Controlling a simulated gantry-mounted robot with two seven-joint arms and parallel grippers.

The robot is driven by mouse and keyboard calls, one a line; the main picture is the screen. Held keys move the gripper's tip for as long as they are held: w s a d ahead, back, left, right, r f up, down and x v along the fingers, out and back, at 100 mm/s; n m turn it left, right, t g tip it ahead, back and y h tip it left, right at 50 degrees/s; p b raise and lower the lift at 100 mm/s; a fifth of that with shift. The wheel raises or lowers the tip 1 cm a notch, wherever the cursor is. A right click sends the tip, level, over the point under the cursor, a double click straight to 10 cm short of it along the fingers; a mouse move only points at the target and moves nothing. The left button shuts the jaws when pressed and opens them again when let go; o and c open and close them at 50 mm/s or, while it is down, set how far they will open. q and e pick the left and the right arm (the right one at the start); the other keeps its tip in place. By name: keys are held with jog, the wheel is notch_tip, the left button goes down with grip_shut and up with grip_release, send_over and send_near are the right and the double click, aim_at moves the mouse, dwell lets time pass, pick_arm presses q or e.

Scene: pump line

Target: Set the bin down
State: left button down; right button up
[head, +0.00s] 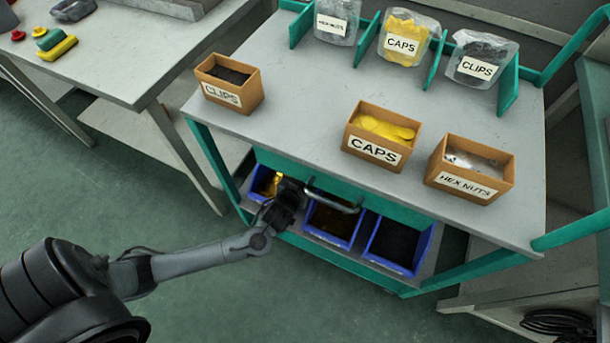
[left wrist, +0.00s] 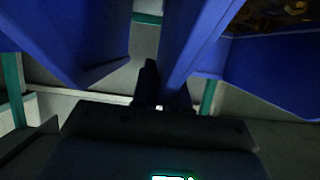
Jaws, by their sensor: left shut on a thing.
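My left gripper (head: 288,193) reaches to the front of the lower shelf of the cart, between the left blue bin (head: 258,186) with yellow contents and the middle blue bin (head: 330,238) with dark brownish contents. In the left wrist view the fingers (left wrist: 163,92) are shut on a blue bin wall (left wrist: 182,50). I cannot tell for sure which of these two bins it belongs to, or whether that bin touches the shelf. The gripper hides part of the left bin. The right gripper is not in view.
A right blue bin (head: 398,243) with dark contents stands on the lower shelf. Labelled boxes of clips (head: 222,97), caps (head: 374,151) and hex nuts (head: 466,179) stand on the cart top (head: 290,110). The floor in front is clear.

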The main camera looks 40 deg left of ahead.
pick_arm(q)
jog(key=c, duration=1.5)
grip_release()
jog(key=shift+f, duration=0.15)
jog(key=o, duration=0.4)
jog(key=shift+c, duration=0.2)
